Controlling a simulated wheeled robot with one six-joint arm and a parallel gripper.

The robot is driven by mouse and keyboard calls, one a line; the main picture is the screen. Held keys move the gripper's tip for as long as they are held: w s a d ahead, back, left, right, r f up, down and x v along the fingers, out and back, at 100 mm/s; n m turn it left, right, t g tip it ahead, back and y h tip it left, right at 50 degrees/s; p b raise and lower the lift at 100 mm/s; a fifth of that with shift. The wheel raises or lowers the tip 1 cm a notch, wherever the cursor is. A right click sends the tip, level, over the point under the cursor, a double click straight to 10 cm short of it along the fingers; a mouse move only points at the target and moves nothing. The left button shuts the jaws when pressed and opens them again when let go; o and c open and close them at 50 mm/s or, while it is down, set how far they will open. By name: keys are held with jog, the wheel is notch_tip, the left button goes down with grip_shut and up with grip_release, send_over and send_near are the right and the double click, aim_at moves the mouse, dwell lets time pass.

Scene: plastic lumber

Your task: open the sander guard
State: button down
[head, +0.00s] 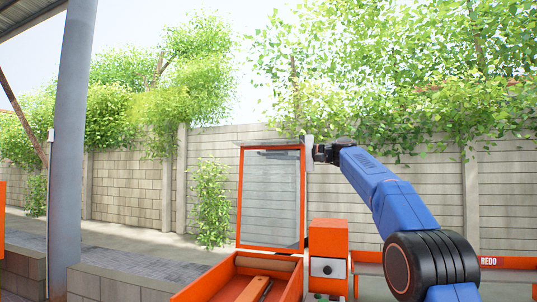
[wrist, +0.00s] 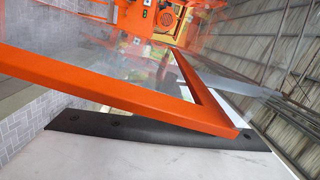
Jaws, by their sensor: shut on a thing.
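The sander guard (head: 302,205) is a clear panel in an orange frame. It stands raised, close to upright, above the orange machine body in the head view. My gripper (head: 311,150) is at the guard's upper right corner and is shut on the guard. The exact grip is too small to make out. In the wrist view the guard's orange frame (wrist: 110,82) crosses close to the camera, with a dark strip (wrist: 150,130) beside it. The fingertips cannot be picked out there.
An orange open tray (head: 215,281) with a wooden-looking piece lies below the guard. An orange box with a dark knob (head: 328,255) stands to its right. A grey post (head: 70,150) rises at left. A block wall (head: 125,190) with greenery stands behind.

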jog(key=shift+w+d+f, duration=0.1)
jog(key=shift+w+f, duration=0.15)
jog(key=shift+w, duration=0.05)
jog(key=c, duration=1.8)
grip_release()
jog(key=shift+c, duration=0.2)
jog(key=shift+s+d, duration=0.1)
jog(key=shift+d, duration=0.05)
jog(key=v, duration=1.7)
jog(key=shift+r, duration=0.15)
jog(key=shift+s, duration=0.1)
